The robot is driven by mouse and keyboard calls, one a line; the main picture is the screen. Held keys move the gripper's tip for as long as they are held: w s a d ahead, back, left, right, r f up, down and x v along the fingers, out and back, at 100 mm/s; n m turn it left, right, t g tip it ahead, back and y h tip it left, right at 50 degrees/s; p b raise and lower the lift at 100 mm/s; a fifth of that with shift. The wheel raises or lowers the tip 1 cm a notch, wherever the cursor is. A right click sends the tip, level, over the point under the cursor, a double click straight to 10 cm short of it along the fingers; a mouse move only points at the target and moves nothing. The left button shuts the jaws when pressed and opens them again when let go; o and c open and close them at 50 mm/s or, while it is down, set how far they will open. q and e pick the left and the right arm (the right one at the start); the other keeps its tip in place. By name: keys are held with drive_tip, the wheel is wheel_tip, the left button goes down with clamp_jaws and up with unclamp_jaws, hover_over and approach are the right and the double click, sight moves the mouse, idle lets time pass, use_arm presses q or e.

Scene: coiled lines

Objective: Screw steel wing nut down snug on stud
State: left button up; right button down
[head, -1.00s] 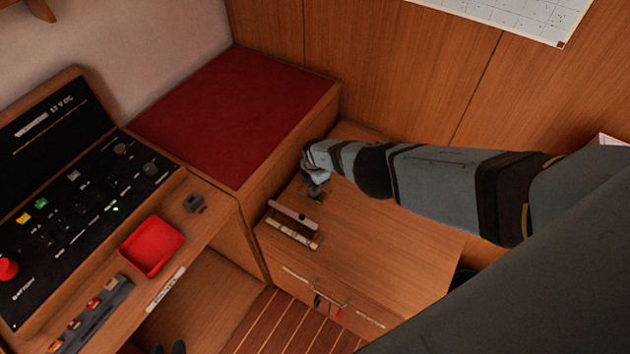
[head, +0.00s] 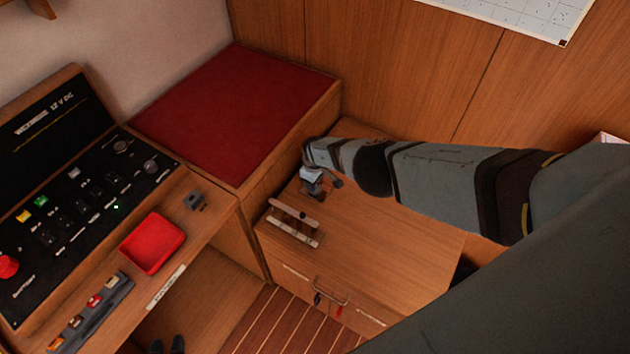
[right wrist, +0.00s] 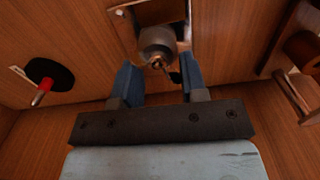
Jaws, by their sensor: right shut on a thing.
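My right arm comes in from the right in the head view, and its gripper (head: 314,180) is over the far left part of the wooden cabinet top (head: 390,235). In the right wrist view its two blue fingers (right wrist: 158,82) stand on either side of the small steel wing nut (right wrist: 158,63), in front of a round metal body. The gripper is shut on the nut; the contact is hard to see. The stud's thread and how far down the nut sits cannot be made out. My left gripper (head: 167,346) shows only as two dark, separate fingertips at the bottom edge.
A rack with pale bars (head: 293,225) stands just in front of the right gripper. A red tray (head: 152,243) and a small grey block (head: 194,201) are on the left ledge beside the switch panel (head: 75,215).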

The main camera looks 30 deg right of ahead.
drive_tip(key=c, duration=1)
unclamp_jaws()
drive_tip(key=shift+s+d+f, duration=0.1)
drive_tip(key=shift+s+d, duration=0.05)
drive_tip(key=shift+d, duration=0.05)
drive_tip(key=shift+o, duration=0.9)
use_arm(q)
drive_tip(key=shift+s+f, duration=0.1)
drive_tip(key=shift+s, duration=0.25)
use_arm(e)
drive_tip(key=o, duration=0.6)
drive_tip(key=shift+c, duration=0.2)
use_arm(q)
drive_tip(key=shift+w, duration=0.1)
